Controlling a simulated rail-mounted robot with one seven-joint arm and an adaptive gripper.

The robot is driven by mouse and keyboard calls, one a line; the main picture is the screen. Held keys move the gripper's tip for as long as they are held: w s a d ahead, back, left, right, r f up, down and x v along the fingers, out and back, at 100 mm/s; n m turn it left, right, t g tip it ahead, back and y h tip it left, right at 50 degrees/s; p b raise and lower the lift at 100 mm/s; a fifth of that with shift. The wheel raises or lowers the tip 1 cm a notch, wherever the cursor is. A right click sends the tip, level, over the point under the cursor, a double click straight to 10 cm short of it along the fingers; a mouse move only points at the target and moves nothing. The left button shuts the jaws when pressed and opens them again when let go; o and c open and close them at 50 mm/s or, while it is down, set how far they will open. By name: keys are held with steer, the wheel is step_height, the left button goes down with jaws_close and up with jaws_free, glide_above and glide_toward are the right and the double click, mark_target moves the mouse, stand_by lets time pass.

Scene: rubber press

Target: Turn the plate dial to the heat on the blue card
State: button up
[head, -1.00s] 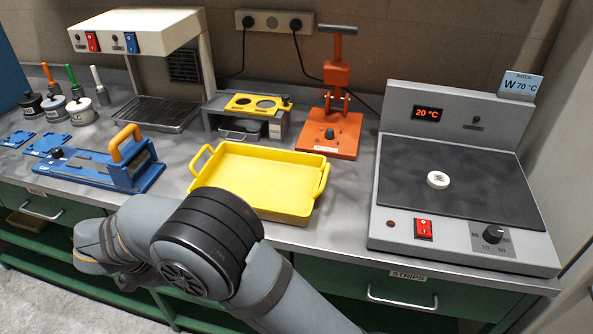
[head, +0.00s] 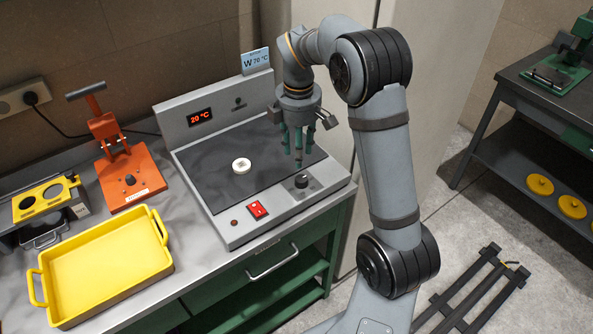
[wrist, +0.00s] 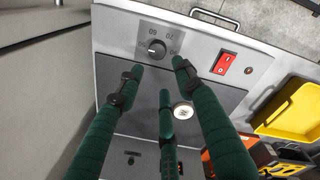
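The plate dial (head: 301,181) is a dark round knob at the front right of the hot plate (head: 215,172). It also shows in the wrist view (wrist: 157,48), upside down with numbers around it; I cannot tell surely where it points. The blue card (head: 256,60) stands on the plate's back panel and reads W 70 °C. The display (head: 199,117) reads 20 °C. My gripper (head: 298,150) hangs above the plate's right side, behind and above the dial. Its three green fingers are spread, with nothing between them in the wrist view (wrist: 158,76).
A white disc (head: 241,166) marked W lies on the dark plate. A red switch (head: 257,210) sits left of the dial. A yellow tray (head: 62,308) and an orange press (head: 131,182) stand to the left.

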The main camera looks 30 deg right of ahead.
mark_target(302, 178)
steer(key=f, duration=0.3)
steer(key=d+f, duration=0.1)
steer(key=f, duration=0.3)
steer(key=f+p, duration=0.1)
steer(key=f, duration=0.2)
steer(key=shift+d+f, duration=0.15)
steer(key=shift+c, duration=0.5)
steer(key=c, duration=0.8)
steer(key=shift+o, duration=0.2)
